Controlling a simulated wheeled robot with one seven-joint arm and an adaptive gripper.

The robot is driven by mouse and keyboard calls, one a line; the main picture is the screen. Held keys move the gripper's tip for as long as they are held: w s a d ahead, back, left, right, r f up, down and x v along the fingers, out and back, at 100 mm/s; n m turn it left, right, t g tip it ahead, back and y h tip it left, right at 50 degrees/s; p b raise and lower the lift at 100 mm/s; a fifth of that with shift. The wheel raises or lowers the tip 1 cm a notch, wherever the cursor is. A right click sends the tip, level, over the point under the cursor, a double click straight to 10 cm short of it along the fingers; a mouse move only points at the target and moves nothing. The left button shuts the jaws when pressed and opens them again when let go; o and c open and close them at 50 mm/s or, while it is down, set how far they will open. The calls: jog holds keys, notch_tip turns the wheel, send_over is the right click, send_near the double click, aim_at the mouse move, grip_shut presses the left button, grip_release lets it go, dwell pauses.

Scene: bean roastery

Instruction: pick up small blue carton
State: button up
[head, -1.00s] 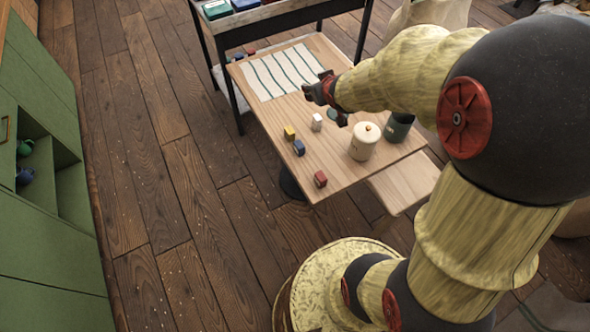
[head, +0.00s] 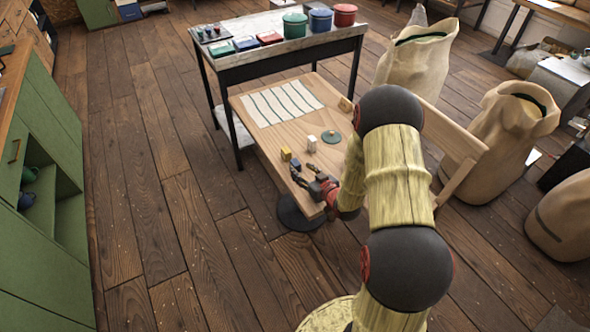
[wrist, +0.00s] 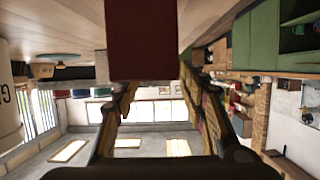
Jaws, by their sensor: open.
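The small blue carton (head: 296,163) stands on the wooden table (head: 262,140), just in front of a yellow carton (head: 286,154). My gripper (head: 307,173) is low over the near left part of the table, its fingers apart and pointing towards the cartons. The blue carton is close to the left fingertip; I cannot tell whether they touch. In the wrist view a dark red carton (wrist: 146,40) fills the top middle, ahead of the spread fingers (wrist: 160,95). I cannot make out the blue carton in that view.
A white carton (head: 311,143), a green disc (head: 333,136) and a small wooden box (head: 345,104) are farther back. A striped cloth (head: 282,102) lies at the back left. A pale jar (wrist: 8,95) shows in the wrist view. A black-framed table (head: 280,48) stands behind.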

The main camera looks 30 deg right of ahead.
aim_at(297, 164)
jog(key=b+x, duration=0.1)
jog(key=x, duration=0.1)
jog(key=b+x, duration=0.1)
jog(key=x, duration=0.2)
jog(key=shift+w+d, duration=0.1)
jog(key=shift+d, duration=0.1)
jog(key=shift+r, duration=0.1)
grip_shut()
dwell(0.3)
